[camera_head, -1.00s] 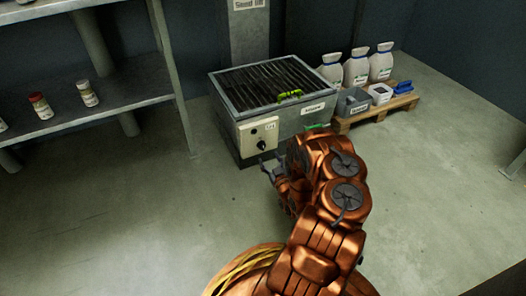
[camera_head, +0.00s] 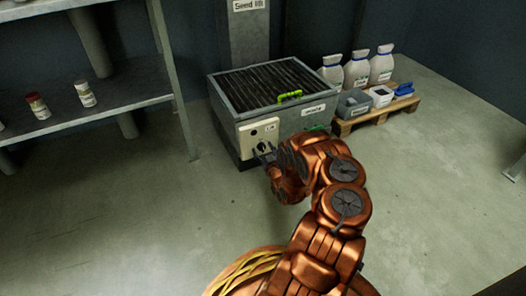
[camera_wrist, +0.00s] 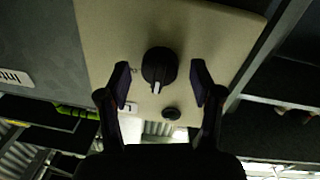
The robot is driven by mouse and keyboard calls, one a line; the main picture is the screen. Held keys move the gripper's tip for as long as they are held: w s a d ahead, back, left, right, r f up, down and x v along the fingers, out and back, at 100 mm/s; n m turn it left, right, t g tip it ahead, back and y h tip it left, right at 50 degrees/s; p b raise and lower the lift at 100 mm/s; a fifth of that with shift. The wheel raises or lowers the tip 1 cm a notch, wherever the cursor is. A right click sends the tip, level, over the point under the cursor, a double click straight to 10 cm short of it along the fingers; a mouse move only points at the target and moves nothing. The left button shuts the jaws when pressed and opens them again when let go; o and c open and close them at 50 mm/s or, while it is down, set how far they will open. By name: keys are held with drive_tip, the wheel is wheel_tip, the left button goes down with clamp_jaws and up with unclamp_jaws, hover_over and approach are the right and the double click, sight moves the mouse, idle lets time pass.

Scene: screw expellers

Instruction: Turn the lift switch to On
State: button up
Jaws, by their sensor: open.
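The lift switch is a round black knob (camera_wrist: 158,66) with a pale pointer mark, on a cream panel (camera_wrist: 205,35). In the wrist view the knob sits between the two fingertips of my gripper (camera_wrist: 160,85), with a gap on each side. The pointer mark is toward the bottom of the wrist picture. In the head view the panel (camera_head: 247,134) is on the front of the grey bin, and my gripper (camera_head: 264,153) is close in front of the knob. My gripper is open. The fingers partly hide the knob in the head view.
A shelf (camera_head: 70,115) with jars is on the left. The floor in front is clear.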

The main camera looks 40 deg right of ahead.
drive_tip(key=c, duration=1.1)
drive_tip(key=shift+c, duration=0.2)
drive_tip(key=shift+m+p, duration=0.3)
drive_tip(key=shift+p, duration=0.05)
drive_tip(key=shift+r+m+p, duration=0.2)
drive_tip(key=shift+m+p, duration=0.6)
drive_tip(key=shift+p, duration=0.1)
drive_tip(key=m+p, duration=0.3)
drive_tip(key=shift+r+m+y+p, duration=0.1)
drive_tip(key=shift+m+y+p, duration=0.2)
drive_tip(key=shift+p, duration=0.05)
drive_tip(key=m+p, duration=0.3)
drive_tip(key=shift+f+m+y+p, duration=0.15)
drive_tip(key=shift+m+p, duration=0.3)
drive_tip(key=shift+m, duration=0.25)
drive_tip(key=shift+f+m+y+p, duration=0.15)
drive_tip(key=shift+m+p, duration=0.3)
drive_tip(key=shift+m, duration=0.25)
